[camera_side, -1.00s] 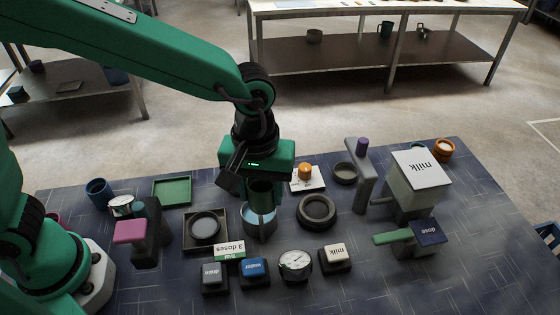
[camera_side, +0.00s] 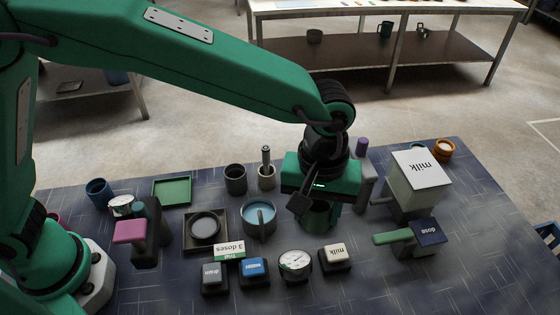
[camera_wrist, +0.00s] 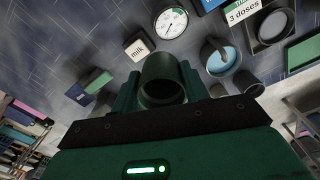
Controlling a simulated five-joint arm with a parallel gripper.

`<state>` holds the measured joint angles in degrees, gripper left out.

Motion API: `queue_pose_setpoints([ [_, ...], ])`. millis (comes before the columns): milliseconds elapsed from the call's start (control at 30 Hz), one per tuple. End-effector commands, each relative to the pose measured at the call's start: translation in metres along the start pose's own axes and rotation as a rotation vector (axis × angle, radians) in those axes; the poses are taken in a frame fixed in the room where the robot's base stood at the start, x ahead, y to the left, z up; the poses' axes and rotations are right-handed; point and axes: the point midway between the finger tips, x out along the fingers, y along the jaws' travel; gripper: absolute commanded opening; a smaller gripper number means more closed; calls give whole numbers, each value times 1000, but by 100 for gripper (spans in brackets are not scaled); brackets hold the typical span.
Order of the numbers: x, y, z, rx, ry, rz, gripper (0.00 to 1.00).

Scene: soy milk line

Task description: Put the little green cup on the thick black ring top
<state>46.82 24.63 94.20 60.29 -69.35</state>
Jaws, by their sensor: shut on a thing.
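My gripper (camera_side: 318,208) is shut on the little green cup (camera_side: 317,216), which is upright between the fingers. In the wrist view the cup (camera_wrist: 163,82) shows its open mouth, dark inside, between the two green fingers.
The blue-filled pan (camera_side: 258,215) stands close on the left. The gauge (camera_side: 295,263) and milk button (camera_side: 335,254) are in front. The white milk box (camera_side: 418,175) and dose lever (camera_side: 425,235) are to the right. A dark cup (camera_side: 235,179) stands behind left.

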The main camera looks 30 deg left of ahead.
Motion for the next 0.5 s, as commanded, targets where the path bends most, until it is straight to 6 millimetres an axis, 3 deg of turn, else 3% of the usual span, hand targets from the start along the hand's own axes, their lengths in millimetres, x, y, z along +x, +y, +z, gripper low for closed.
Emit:
queue_pose_setpoints([
  [500, 49, -2, -80, -5, 2, -1, 23],
])
